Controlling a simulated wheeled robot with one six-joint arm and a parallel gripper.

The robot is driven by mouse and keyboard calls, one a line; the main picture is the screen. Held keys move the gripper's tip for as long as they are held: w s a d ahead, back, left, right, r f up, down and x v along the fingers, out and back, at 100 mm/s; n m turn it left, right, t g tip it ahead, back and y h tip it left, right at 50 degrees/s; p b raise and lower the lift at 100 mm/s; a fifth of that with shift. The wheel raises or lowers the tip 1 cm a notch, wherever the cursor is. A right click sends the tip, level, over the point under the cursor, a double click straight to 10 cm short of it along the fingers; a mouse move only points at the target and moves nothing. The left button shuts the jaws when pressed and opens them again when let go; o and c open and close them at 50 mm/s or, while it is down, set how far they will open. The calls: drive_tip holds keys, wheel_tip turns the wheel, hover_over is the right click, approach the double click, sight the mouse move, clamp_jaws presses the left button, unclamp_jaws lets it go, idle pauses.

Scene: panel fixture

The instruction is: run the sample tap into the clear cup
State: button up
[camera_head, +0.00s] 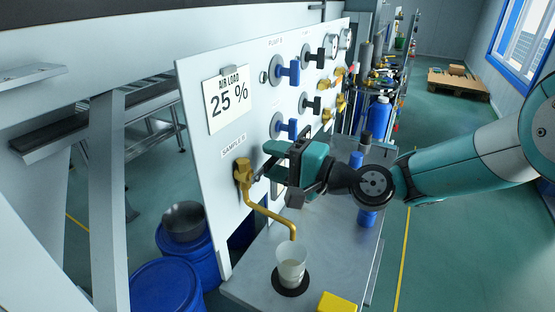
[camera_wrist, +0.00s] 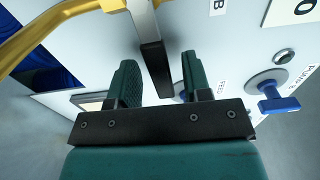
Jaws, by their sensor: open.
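The brass sample tap (camera_head: 242,173) sits on the white panel under a "SAMPLE" label. Its bent spout (camera_head: 270,213) ends above the clear cup (camera_head: 291,268), which stands upright on a dark round mat (camera_head: 291,284). My gripper (camera_head: 272,162) is at the tap, close to the panel. In the wrist view, the tap's lever with a black grip (camera_wrist: 155,70) lies between the two green fingers of my gripper (camera_wrist: 158,62). The fingers are open, with gaps to the grip. The lever is mostly hidden by the gripper in the head view. No flow is visible from the spout.
Several blue valve handles (camera_head: 290,72) and smaller yellow ones line the panel behind my gripper. A card (camera_head: 229,98) reads "AIR LOAD 25 %". A yellow block (camera_head: 337,303) sits at the bench's front edge. Blue drums (camera_head: 167,288) stand left of the bench.

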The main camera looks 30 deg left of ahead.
drive_tip(key=d+b, duration=0.7)
drive_tip(key=d, duration=1)
drive_tip(key=shift+d, duration=0.2)
drive_tip(key=s+d+r+n+h+p, duration=0.2)
drive_tip(key=s+d+n+h+p, duration=0.1)
drive_tip(key=s+d+h, duration=0.4)
drive_tip(key=s+d+r+n+h+p, duration=0.3)
drive_tip(key=s+d+h, duration=0.3)
drive_tip(key=s+d, duration=0.4)
drive_tip(key=d+n+p, duration=0.1)
drive_tip(key=d, duration=0.2)
drive_tip(key=shift+s+h+p, duration=0.3)
drive_tip(key=shift+h+p, duration=0.05)
drive_tip(key=shift+h, duration=0.05)
